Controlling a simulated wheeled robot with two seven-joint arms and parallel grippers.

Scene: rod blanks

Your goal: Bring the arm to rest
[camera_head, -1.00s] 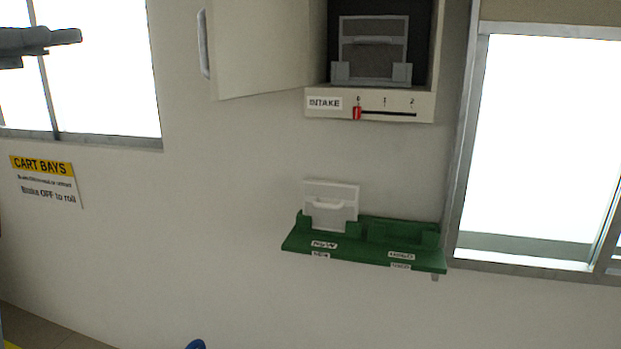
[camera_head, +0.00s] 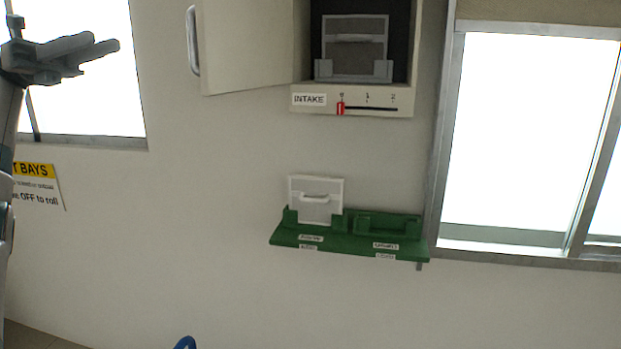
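My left gripper (camera_head: 106,42) is at the upper left, in front of the bright window. Its two dark grey fingers point right with their tips apart, and I see nothing between them. My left arm (camera_head: 10,130) runs down the left edge. The gripper is well clear of the intake cabinet (camera_head: 352,101) and the green wall shelf (camera_head: 345,244). My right gripper is not in view.
The intake cabinet's door (camera_head: 250,50) stands open; a grey panel with a handle (camera_head: 354,45) is inside. A red slider (camera_head: 340,108) is at 0. A white handled piece (camera_head: 316,200) stands in the shelf's left part. A sign (camera_head: 38,185) is partly behind my arm.

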